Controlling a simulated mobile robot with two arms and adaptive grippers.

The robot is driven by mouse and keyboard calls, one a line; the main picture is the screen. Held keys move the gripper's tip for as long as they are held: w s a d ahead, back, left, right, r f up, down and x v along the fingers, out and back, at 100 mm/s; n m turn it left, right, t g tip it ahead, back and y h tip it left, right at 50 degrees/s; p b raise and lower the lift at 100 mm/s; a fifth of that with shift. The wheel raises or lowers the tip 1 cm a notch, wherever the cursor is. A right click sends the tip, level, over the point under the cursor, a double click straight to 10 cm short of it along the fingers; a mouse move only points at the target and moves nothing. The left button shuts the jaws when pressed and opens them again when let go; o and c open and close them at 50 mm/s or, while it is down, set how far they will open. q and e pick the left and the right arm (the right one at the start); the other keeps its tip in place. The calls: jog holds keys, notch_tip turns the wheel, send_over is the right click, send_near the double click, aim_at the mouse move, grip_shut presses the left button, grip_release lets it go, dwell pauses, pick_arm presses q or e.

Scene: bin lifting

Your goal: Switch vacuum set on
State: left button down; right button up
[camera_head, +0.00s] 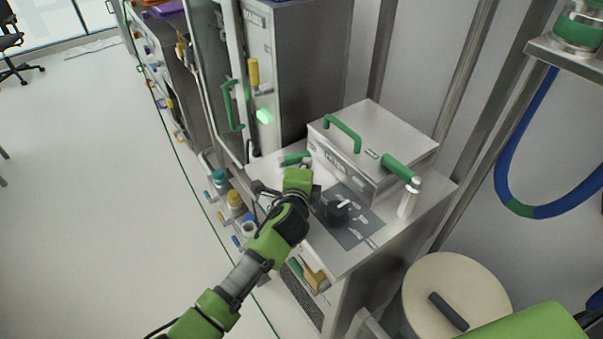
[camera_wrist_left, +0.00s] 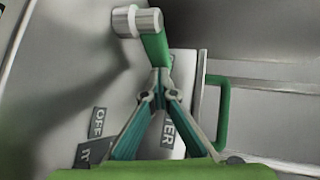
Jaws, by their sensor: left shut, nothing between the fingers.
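The vacuum set (camera_head: 370,160) is a metal box with a green handle, on a steel cabinet. A black rotary knob (camera_head: 338,208) sits on the dark label plate in front of it. A green lever (camera_head: 295,159) is at the box's left, and another green lever (camera_head: 398,168) is at its right. My left gripper (camera_head: 298,180) is shut and empty, just left of the knob. In the left wrist view, its closed fingertips (camera_wrist_left: 160,75) are close to a green lever (camera_wrist_left: 155,47) with a silver end; contact is unclear. An OFF label (camera_wrist_left: 97,123) shows there. My right gripper is out of view.
A tall grey cabinet (camera_head: 300,70) with a lit green button (camera_head: 264,116) stands behind at left. A round beige-topped drum (camera_head: 455,285) stands at lower right. A blue hose (camera_head: 520,160) hangs at right.

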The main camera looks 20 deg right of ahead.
pick_arm(q)
jog(key=shift+w+d+f, duration=0.15)
jog(key=shift+w+f, duration=0.05)
jog(key=shift+w, duration=0.4)
jog(key=shift+w+d, duration=0.1)
jog(key=shift+w, duration=0.05)
jog(key=shift+w+r, duration=0.1)
jog(key=shift+w, duration=0.05)
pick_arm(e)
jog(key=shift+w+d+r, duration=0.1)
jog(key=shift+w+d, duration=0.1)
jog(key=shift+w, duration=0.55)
